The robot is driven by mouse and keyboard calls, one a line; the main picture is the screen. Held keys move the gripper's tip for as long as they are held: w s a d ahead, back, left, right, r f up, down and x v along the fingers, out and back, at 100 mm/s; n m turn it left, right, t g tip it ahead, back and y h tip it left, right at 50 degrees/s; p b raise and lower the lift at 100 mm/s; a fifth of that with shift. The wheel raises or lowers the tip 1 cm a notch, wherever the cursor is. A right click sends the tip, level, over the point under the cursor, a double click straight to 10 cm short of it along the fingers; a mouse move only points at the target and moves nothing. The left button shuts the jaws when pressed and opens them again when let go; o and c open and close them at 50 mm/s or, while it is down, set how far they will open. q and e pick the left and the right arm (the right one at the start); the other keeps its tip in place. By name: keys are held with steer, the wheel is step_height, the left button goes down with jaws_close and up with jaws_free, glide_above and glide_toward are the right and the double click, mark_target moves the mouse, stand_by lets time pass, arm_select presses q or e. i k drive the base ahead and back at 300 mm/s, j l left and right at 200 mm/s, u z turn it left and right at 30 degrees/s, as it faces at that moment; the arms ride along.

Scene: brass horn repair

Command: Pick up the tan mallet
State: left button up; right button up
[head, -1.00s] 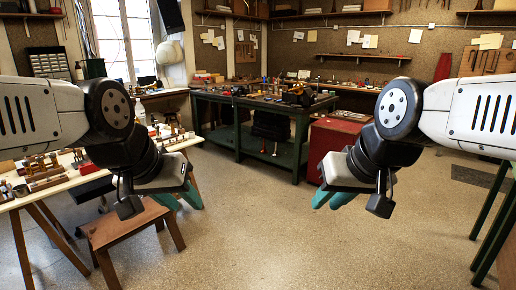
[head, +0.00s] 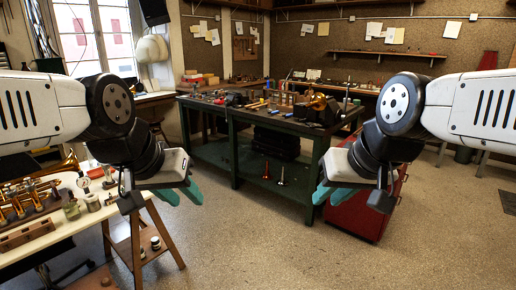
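I cannot make out a tan mallet for certain; the tools on the green workbench (head: 222,112) are too small to tell apart. My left gripper (head: 180,192) hangs in the air at left centre, its teal fingers apart and empty. My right gripper (head: 331,194) hangs in the air at right centre, its teal fingers also apart and empty, in front of the red cabinet in the picture. Neither gripper touches anything.
A pale table (head: 60,241) with brass parts and jars stands close at left, on wooden trestle legs. A red cabinet (head: 362,212) stands at the right end of the green workbench. The floor (head: 290,255) in front is clear.

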mark_target(267, 104)
steer(key=i, duration=2.45)
steer(key=i+j+z, duration=0.1)
steer(key=i, duration=1.1)
steer(key=i+j, duration=0.1)
steer(key=i, duration=1.1)
